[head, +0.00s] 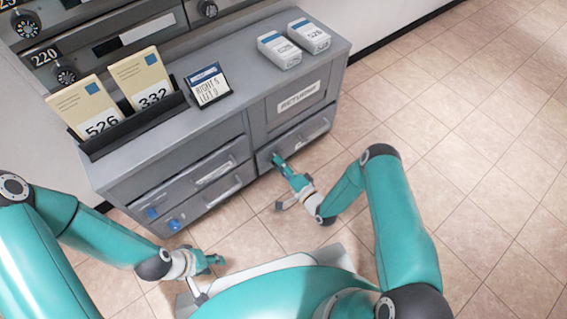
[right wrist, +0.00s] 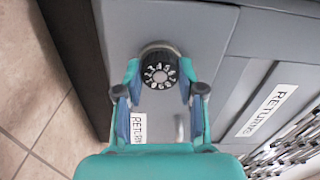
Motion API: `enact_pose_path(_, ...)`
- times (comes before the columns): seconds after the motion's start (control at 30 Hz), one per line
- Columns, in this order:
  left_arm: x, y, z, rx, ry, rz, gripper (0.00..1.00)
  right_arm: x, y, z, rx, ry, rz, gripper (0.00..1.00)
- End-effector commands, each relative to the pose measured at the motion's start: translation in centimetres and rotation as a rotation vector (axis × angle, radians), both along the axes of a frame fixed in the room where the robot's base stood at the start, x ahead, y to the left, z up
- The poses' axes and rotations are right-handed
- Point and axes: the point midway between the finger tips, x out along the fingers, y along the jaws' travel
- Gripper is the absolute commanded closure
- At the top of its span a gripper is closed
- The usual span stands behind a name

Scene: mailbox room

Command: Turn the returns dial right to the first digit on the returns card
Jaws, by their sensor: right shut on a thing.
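The returns dial (right wrist: 158,74), a round black knob with white digits around its face, sits on the grey cabinet front in the right wrist view. My right gripper (right wrist: 160,70) is shut on it, one finger on each side. In the head view my right gripper (head: 279,161) is at the lower right drawer, and the dial is hidden there. The returns card (head: 209,86) stands on the cabinet top, with a blue header and lines that seem to read "RIGHT 5" and "LEFT 0"; the last digit is unclear. My left gripper (head: 214,261) hangs low over the floor, away from the cabinet.
The grey cabinet (head: 170,160) has a compartment labelled RETURNS (head: 298,97). On top, a black holder (head: 135,128) bears cards 526 (head: 101,124) and 332 (head: 152,97); two white boxes (head: 279,50) (head: 309,36) stand at the right. Tiled floor (head: 470,130) is free to the right.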

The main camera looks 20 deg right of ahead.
Motion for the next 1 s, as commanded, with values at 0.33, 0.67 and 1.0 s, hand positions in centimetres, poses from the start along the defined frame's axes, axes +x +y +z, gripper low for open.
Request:
enact_pose_path(0.33,0.0,0.0,-0.03,0.0,0.0,0.0,0.6,0.34,-0.81,0.0,0.304,0.108,-0.019,0.96)
enact_pose_path(0.67,0.0,0.0,-0.03,0.0,0.0,0.0,0.6,0.29,-0.82,-0.07,0.598,0.215,-0.019,0.96)
enact_pose_path(1.0,0.0,0.0,-0.03,0.0,0.0,0.0,0.6,0.25,-0.81,-0.13,0.84,0.303,-0.018,0.96)
